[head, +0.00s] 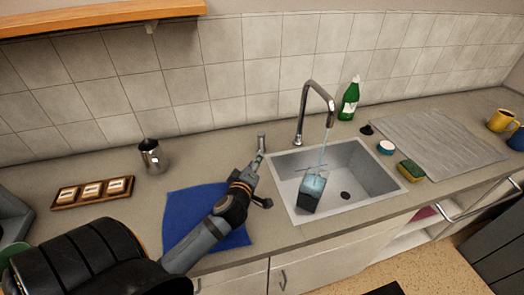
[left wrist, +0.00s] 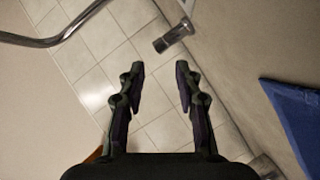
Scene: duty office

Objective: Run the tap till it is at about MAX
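The chrome tap (head: 318,88) arches over the sink (head: 365,165), and a thin stream of water runs from its spout. A clear container with a dark lower part (head: 312,187) stands tilted-looking in the sink, and the stream falls into its top. Bluish water shows in it; I cannot read a MAX mark or the exact level. The tap's short metal lever (head: 262,141) stands left of the spout. My left gripper (head: 257,168) is close to the lever. In the left wrist view its fingers (left wrist: 159,70) are apart with nothing between them, and a metal cylinder end (left wrist: 173,37) lies beyond the tips. My right gripper is out of view.
A blue cloth (head: 185,210) lies under my left arm. A metal jug (head: 151,156) and a wooden tray (head: 92,192) stand left. A green bottle (head: 349,98), a sponge (head: 410,170), a draining mat (head: 440,143) and mugs (head: 500,121) are right of the tap.

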